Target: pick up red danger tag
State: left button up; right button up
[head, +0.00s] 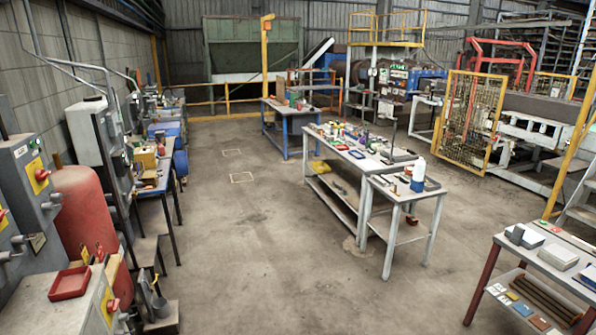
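I cannot single out a red danger tag with certainty. Small red items lie among the clutter on the long central workbench (326,190), too small to make out. Several small flat cards or tags (521,309) in blue, orange, white and yellow lie on the lower shelf of the red-legged table (484,282) at the lower right. A shallow red tray (69,284) sits on a grey cabinet at the lower left. Neither of my grippers is in view.
Open concrete floor (240,240) runs between the left-hand machines and the central bench. A red cylinder (83,209) stands at the left. A smaller white table (402,192) adjoins the central bench. A blue-legged table (289,112) stands farther back. Yellow mesh guards (468,122) fence machinery at right.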

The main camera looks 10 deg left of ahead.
aim_at(99, 252)
jog(key=u, duration=0.2)
jog(key=i, duration=2.15)
jog(key=u, duration=0.4)
jog(key=i, duration=2)
jog(key=u, duration=0.7)
jog(key=i, duration=1.65)
jog(key=u, duration=1.85)
jog(key=i, duration=1.1)
jog(key=u, duration=1)
jog(key=i, duration=0.25)
jog(key=u, duration=0.15)
